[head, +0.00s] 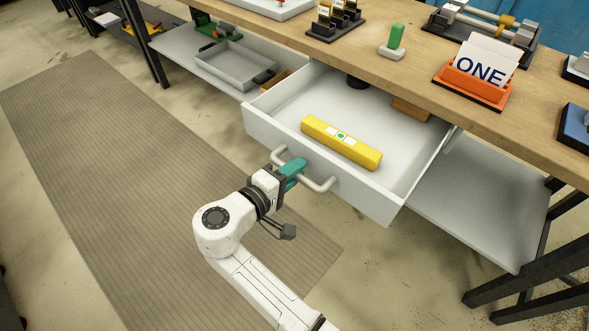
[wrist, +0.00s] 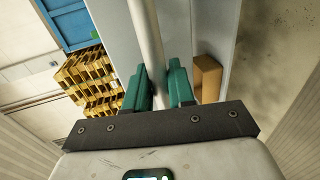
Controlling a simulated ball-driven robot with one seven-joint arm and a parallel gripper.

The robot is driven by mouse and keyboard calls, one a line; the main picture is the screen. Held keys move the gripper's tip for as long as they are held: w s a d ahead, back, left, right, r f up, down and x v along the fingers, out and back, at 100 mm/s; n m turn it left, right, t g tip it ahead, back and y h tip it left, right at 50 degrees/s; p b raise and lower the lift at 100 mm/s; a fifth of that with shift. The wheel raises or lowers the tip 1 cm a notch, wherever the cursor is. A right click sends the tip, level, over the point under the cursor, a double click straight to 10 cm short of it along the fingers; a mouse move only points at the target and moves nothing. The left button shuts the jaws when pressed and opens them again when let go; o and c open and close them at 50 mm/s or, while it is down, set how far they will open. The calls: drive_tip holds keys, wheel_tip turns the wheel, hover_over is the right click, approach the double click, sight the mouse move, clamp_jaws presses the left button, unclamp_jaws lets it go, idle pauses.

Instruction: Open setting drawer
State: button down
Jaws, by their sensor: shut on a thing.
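The setting drawer (head: 270,125) is white and stands pulled out from under the wooden bench in the head view. A grey bar handle (head: 318,186) is on the drawer's front. My gripper (head: 292,169) has teal fingers and is shut on the handle near its left part. In the wrist view, the handle (wrist: 146,45) runs between the teal fingers of my gripper (wrist: 167,88).
The bench top (head: 370,70) holds an orange card holder (head: 474,88) marked ONE and a green-handled stamp (head: 393,42). A lower shelf (head: 475,205) lies right of the drawer. A grey tray (head: 235,68) sits on the left shelf. A ribbed mat (head: 120,180) covers open floor at left.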

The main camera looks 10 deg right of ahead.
drive_tip(key=c, duration=1.1)
unclamp_jaws()
drive_tip(key=p+v, duration=0.1)
drive_tip(key=v, duration=0.9)
drive_tip(key=shift+s+a, duration=0.2)
drive_tip(key=shift+a, duration=0.15)
